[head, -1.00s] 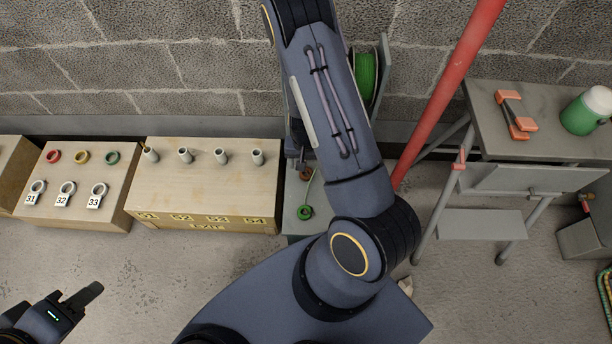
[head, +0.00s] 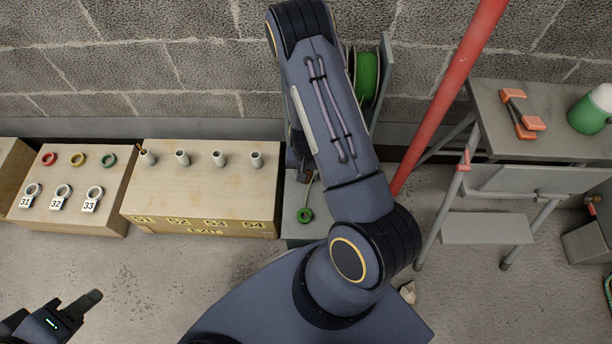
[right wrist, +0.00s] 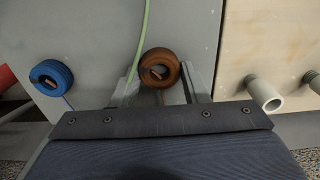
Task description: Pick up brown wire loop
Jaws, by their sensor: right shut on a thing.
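The brown wire loop (right wrist: 160,66) is a thick coil in front of a grey panel in the right wrist view. My right gripper (right wrist: 160,82) has its two fingers on either side of the loop and is shut on it. A pale green wire (right wrist: 145,30) runs down just left of the loop, past the left finger. In the head view my right arm hides most of this gripper, and the brown loop is almost wholly covered. My left gripper (head: 82,303) is low at the left over bare floor, away from the loop; its finger gap does not show clearly.
A blue loop (right wrist: 51,76) hangs left of the brown one. A green loop (head: 305,215) lies at the grey stand (head: 297,229). A wooden box with pipe stubs (head: 205,185) stands left of it. A red pole (head: 440,110) and a grey bench (head: 560,145) are at the right.

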